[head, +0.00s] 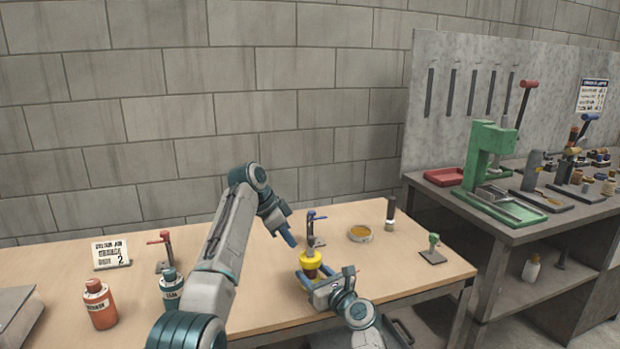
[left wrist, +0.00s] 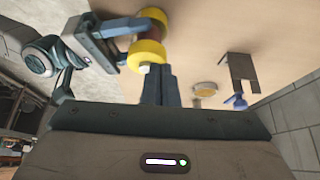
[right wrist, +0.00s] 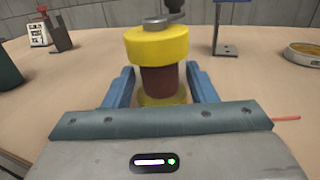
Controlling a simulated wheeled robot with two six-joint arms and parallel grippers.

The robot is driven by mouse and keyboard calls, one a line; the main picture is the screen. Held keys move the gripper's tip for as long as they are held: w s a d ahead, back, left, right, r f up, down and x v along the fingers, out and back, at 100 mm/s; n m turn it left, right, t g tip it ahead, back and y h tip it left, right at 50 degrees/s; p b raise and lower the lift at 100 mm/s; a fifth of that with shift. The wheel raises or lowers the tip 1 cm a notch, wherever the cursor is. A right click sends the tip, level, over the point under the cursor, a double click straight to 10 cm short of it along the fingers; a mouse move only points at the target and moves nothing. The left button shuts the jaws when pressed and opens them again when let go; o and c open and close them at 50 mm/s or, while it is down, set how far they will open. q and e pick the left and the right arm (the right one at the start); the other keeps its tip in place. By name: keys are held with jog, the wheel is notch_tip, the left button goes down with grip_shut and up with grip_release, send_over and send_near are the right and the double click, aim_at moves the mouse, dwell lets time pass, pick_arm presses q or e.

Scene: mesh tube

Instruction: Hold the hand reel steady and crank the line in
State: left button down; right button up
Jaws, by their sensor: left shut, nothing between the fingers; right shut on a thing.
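The hand reel (head: 311,259) stands upright on the bench, with yellow flanges and a red-brown core. My right gripper (head: 314,279) is shut around the core, between the flanges. My left gripper (head: 291,241) is shut and empty, just left of and above the reel's top. In the left wrist view its closed fingers (left wrist: 158,84) appear close beside a yellow flange (left wrist: 147,54); contact cannot be told. A thin red line (right wrist: 286,119) shows right of my right gripper.
A blue-handled stand (head: 313,228) is just behind the reel. A round tin (head: 360,233), a dark cylinder (head: 390,213) and a green-topped stand (head: 433,249) are to the right. Bottles (head: 99,304), a red-handled stand (head: 165,250) and a sign (head: 111,254) are left.

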pick_arm(q)
jog(key=shift+a, duration=0.1)
notch_tip(320, 180, up, 6)
jog(key=shift+a, duration=0.3)
dwell(0.6)
pick_arm(e)
jog(key=o, duration=1.1)
jog(key=shift+o, duration=0.2)
